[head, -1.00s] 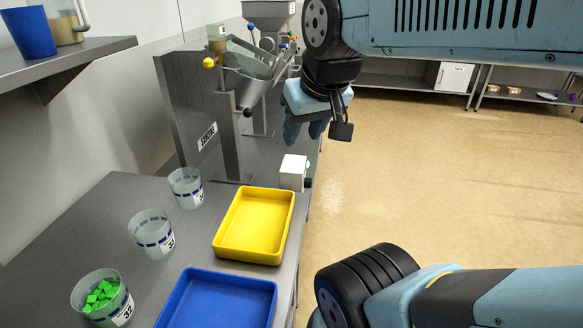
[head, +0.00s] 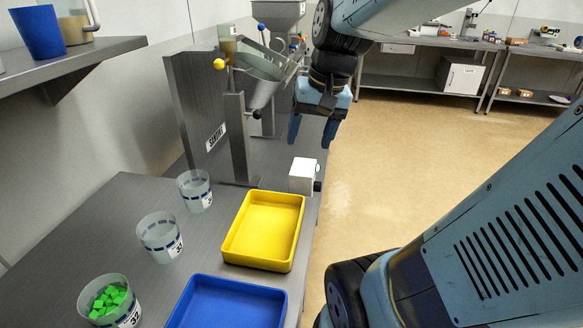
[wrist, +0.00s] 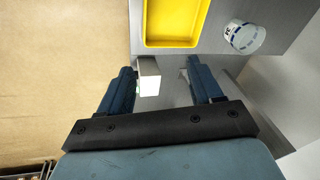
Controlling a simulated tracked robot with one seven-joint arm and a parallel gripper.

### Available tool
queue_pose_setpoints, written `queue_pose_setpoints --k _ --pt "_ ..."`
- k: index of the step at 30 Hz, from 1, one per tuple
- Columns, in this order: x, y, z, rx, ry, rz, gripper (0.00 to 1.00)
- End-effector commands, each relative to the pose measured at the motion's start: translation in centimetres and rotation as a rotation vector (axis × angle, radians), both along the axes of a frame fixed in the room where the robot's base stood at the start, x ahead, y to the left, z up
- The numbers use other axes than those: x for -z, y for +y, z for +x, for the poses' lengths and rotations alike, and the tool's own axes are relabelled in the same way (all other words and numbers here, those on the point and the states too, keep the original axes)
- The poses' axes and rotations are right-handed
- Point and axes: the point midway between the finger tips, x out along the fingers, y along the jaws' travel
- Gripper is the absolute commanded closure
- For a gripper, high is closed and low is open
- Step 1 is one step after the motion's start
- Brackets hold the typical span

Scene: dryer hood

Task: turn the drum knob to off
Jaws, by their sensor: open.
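A small white control box (head: 303,176) stands at the right edge of the steel bench. A dark knob (head: 318,186) sits on its right side, with a green light (head: 317,168) above it. Which setting the knob points to cannot be read. My gripper (head: 310,141) is open and empty, fingers pointing down, above and slightly behind the box, apart from it. In the wrist view the box (wrist: 148,76) shows beyond and between the open fingers of my gripper (wrist: 159,66), nearer the left finger; the knob is hidden there.
A metal drum (head: 262,80) on a steel stand is left of my gripper. A yellow tray (head: 264,264), a blue tray (head: 222,320) and clear cups (head: 160,237) stand on the bench, one holding green cubes (head: 110,298). Open floor lies to the right.

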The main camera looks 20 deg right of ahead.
Motion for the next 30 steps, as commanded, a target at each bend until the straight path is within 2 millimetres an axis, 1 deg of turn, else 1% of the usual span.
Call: queue_pose_setpoints --k 1,3,11,17,23,30 --pt "0.7 -0.4 0.8 0.042 0.048 0.036 0.35" --pt "1.5 -0.8 1.8 0.097 0.105 0.086 0.35" --pt "4.6 -2.8 5.2 0.299 0.305 0.282 0.35" --pt "7.2 -5.0 7.8 0.458 0.448 0.445 0.35" --pt "10.3 -7.7 10.3 0.617 0.577 0.614 0.35" --pt "14.5 -11.7 12.7 0.802 0.717 0.832 0.35"
